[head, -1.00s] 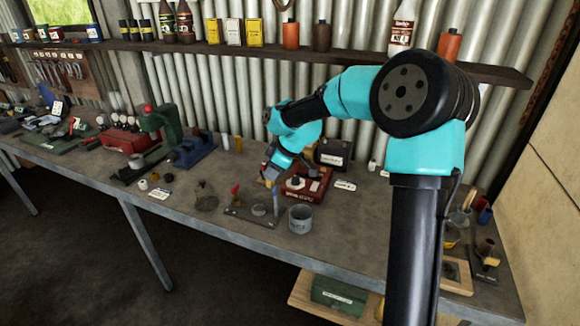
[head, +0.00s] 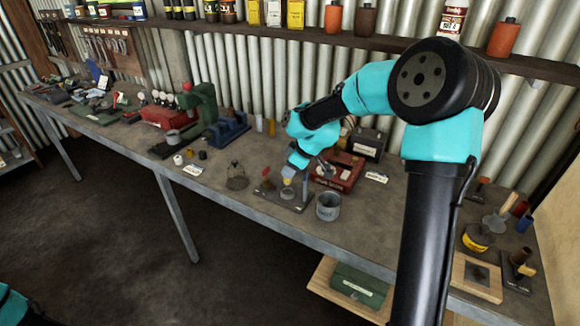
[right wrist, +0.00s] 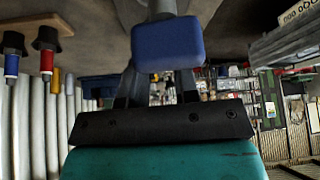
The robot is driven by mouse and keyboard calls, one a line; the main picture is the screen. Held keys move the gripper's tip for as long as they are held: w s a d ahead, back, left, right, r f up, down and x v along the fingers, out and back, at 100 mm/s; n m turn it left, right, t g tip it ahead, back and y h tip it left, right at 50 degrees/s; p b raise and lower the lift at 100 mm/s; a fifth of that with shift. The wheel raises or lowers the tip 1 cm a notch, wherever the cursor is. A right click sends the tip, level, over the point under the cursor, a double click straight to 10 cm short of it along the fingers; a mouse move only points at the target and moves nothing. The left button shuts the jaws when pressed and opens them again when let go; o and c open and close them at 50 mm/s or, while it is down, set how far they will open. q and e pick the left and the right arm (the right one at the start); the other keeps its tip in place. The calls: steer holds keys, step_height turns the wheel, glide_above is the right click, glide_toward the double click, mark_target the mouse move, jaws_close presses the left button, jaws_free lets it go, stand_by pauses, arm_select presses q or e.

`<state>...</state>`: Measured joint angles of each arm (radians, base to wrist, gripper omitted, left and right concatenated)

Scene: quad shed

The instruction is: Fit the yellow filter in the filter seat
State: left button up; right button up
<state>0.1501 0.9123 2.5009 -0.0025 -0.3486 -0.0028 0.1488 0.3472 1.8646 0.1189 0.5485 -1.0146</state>
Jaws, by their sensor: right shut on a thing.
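My right gripper (head: 288,177) is low over the front of the bench, just above the metal base plate (head: 271,197) with a round pale ring (head: 287,193), which looks like the filter seat. In the right wrist view a rounded blue block (right wrist: 168,46) covers the jaw tips, and no yellow shows there. Whether the piece touches the ring I cannot tell. Only a bit of my left arm shows, at the lower left of the head view; its gripper is out of frame.
A grey can (head: 327,207) stands right beside the plate. A red lever (head: 266,174) rises at its left. A red box (head: 340,172) sits behind. A wire-topped piece (head: 237,177) stands to the left. A yellow cylinder (head: 272,127) and a pale one (head: 259,123) stand by the wall.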

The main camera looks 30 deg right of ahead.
mark_target(290, 183)
steer(key=shift+f, duration=1.5)
steer(key=shift+s+f, duration=0.35)
steer(key=shift+f, duration=0.15)
stand_by(0.4)
steer(key=shift+s+f, duration=0.1)
steer(key=shift+f, duration=0.5)
stand_by(0.8)
steer(key=o, duration=1.4)
steer(key=shift+c, duration=0.2)
steer(key=shift+r, duration=0.85)
steer(key=shift+s+d+r, duration=0.1)
steer(key=shift+d+r, duration=0.1)
steer(key=shift+r, duration=0.5)
steer(key=shift+d+r, duration=0.2)
steer(key=shift+r, duration=0.5)
steer(key=shift+w+a+r, duration=0.15)
steer(key=shift+r, duration=0.65)
steer(key=shift+w+a+r, duration=0.1)
steer(key=shift+r, duration=0.65)
